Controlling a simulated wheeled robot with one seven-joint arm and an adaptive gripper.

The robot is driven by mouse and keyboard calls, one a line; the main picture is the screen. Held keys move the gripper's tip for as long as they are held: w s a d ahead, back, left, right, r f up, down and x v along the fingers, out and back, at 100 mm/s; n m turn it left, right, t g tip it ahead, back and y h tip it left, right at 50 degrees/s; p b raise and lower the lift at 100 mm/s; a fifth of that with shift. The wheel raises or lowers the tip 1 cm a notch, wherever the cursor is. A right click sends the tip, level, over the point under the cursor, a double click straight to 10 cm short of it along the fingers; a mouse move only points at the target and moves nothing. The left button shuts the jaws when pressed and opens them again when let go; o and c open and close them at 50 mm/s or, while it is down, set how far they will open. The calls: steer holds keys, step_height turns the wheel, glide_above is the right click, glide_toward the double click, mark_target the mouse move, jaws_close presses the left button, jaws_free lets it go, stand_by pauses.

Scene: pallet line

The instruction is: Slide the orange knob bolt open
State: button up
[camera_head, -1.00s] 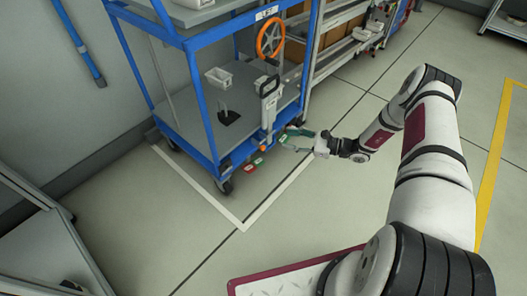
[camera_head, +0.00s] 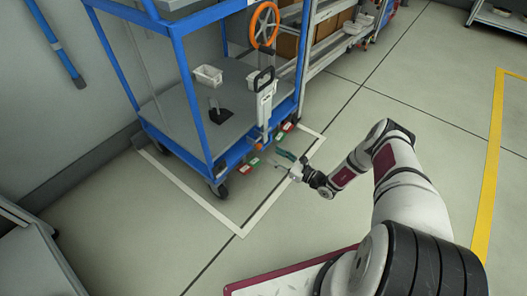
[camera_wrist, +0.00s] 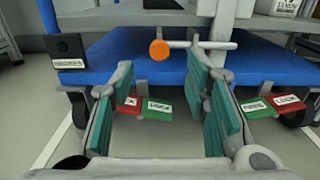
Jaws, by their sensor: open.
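The orange knob (camera_wrist: 159,49) shows round and end-on in the wrist view, in front of the blue cart's lower edge. A pale metal bolt rod (camera_wrist: 205,44) runs to the right from it, with a short upright stub. My gripper (camera_wrist: 163,78) is open and empty, its teal-padded fingers spread left and right. The knob appears between and beyond the fingertips, slightly above them in the picture, with no contact visible. In the head view my gripper (camera_head: 281,163) is low beside the cart's near right corner.
The blue cart (camera_head: 173,110) stands on wheels within a white floor outline. Red and green labelled tags (camera_wrist: 145,108) hang below its edge. A black box (camera_wrist: 68,50) is at left. An orange handwheel (camera_head: 264,25) is behind. Floor at right is clear.

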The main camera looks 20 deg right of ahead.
mark_target(261, 147)
steer(key=b+x, duration=0.2)
steer(key=x, duration=0.5)
steer(key=shift+s, duration=0.1)
jaws_close()
